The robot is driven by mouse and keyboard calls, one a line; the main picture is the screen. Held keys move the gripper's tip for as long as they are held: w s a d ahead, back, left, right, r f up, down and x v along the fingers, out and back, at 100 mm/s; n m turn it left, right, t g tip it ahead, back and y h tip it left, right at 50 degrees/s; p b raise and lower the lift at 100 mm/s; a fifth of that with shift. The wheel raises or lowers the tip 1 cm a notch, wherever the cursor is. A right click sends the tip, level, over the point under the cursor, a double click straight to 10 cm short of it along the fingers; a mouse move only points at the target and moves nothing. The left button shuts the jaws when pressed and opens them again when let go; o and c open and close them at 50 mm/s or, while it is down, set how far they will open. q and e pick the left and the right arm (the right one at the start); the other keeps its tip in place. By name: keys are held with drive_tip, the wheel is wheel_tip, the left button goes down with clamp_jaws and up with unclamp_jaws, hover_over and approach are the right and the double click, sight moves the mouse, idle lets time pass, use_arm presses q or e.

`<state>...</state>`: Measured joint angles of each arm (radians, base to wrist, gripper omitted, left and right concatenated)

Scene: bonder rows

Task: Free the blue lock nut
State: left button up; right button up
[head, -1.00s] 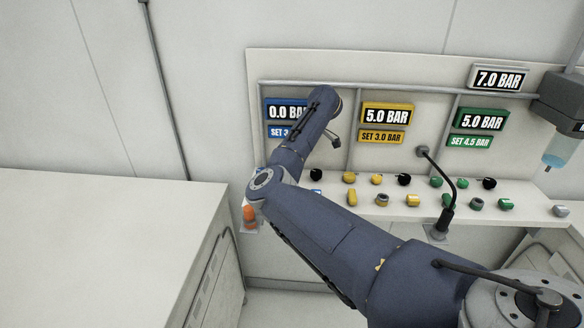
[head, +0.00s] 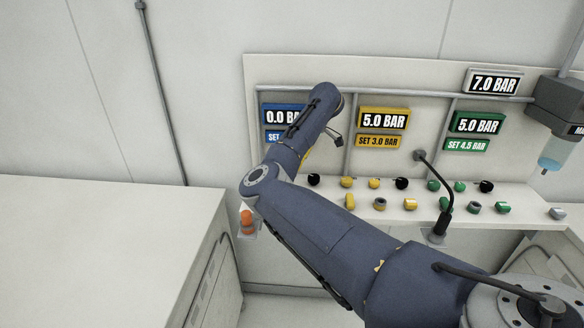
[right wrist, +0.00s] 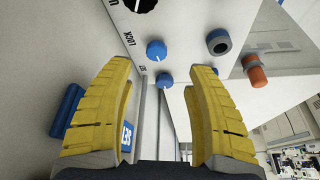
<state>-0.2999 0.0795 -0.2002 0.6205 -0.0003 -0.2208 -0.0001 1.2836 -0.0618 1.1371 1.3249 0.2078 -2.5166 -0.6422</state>
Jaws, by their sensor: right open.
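In the right wrist view, a round blue knob (right wrist: 156,50) sits beside the word LOCK; I take it for the blue lock nut. A second blue knob (right wrist: 165,80) is beside a partly legible label, apparently SET. My right gripper (right wrist: 161,72) is open and empty. Its yellow fingers stand either side of the two blue knobs in the picture, with no clear contact. In the head view my right arm hides most of that gripper and the blue knobs. The blue display (head: 284,114) reads 0.0 BAR. My left gripper is not in view.
Yellow knobs (head: 350,201) and green knobs (head: 503,207) line the shelf to the right. A black bent stalk (head: 447,195) rises among them. The white counter (head: 100,240) is bare.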

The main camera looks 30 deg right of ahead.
drive_tip(key=s+a+r+m+t+h, duration=0.15)
drive_tip(key=a+r+m+h, duration=0.35)
drive_tip(key=m, duration=0.5)
drive_tip(key=shift+g+y, duration=0.25)
drive_tip(key=shift+y, duration=0.35)
drive_tip(key=x, duration=1)
drive_tip(key=d+x, duration=0.1)
drive_tip(key=x, duration=0.5)
drive_tip(key=shift+s, duration=0.2)
drive_tip(key=shift+c, duration=0.2)
clamp_jaws()
